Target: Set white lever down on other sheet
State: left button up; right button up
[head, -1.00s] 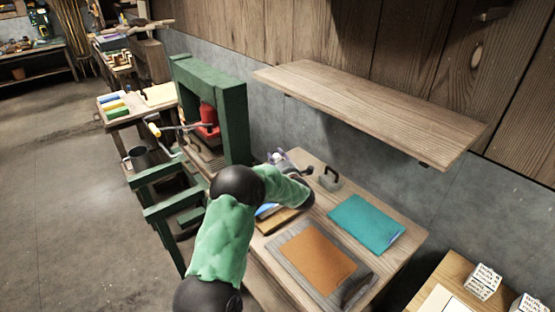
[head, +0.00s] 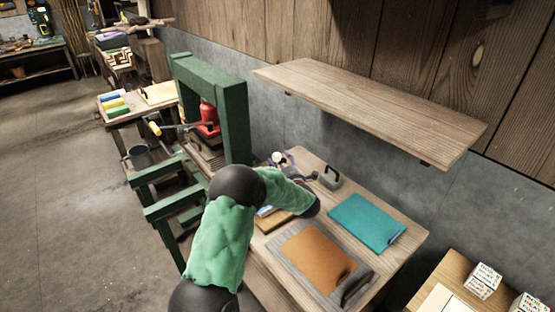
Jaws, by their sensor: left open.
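A small white knob (head: 278,158), perhaps the end of the white lever, shows at the back left of the worktable beside my left gripper (head: 287,164). The gripper is open; my own arm hides much of it, and I cannot tell whether it touches the knob. A teal sheet (head: 366,222) lies flat on the right of the table. An orange-brown sheet (head: 318,258) lies on a grey board (head: 287,263) nearer the front. My right gripper is not in view.
A grey block with a dark handle (head: 331,179) stands behind the sheets. A dark curved handle (head: 355,288) lies on the board's front corner. A green press frame (head: 236,122) stands left of the table (head: 411,241). A wooden shelf (head: 375,105) overhangs the back.

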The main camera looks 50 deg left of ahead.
pick_arm(q)
jog(key=v, duration=0.8)
jog(key=shift+s+d+f, duration=0.15)
jog(key=shift+s+d, duration=0.05)
jog(key=shift+d, duration=0.1)
